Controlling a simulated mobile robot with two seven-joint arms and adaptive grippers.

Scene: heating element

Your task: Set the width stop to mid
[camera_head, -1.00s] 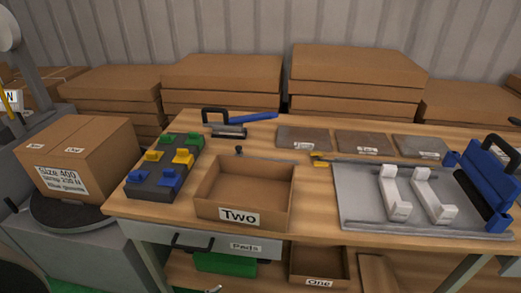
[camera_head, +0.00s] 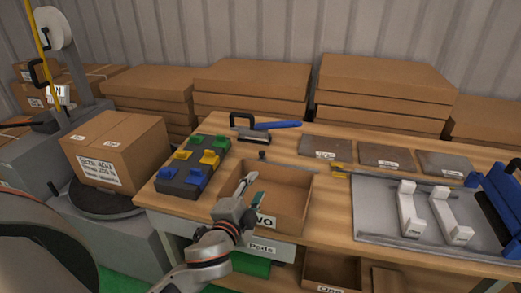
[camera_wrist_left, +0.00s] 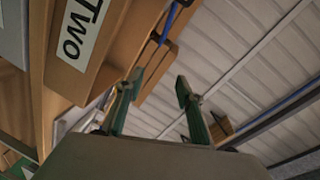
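I cannot tell for sure which part is the width stop. A yellow piece (camera_head: 339,171) sits at the left end of a thin rail (camera_head: 400,177) along the back of a grey metal plate (camera_head: 375,222). Two white blocks (camera_head: 409,212) stand on that plate. A small dark knob (camera_head: 262,155) stands behind the open box. My right gripper is not in view.
A dark block with coloured pieces (camera_head: 185,182) lies left of the box. A blue-handled tool (camera_head: 270,125) and several grey labelled pads (camera_head: 385,155) lie at the back. A blue clamp-like part (camera_head: 497,205) stands at the right. Bare wood shows between box and plate.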

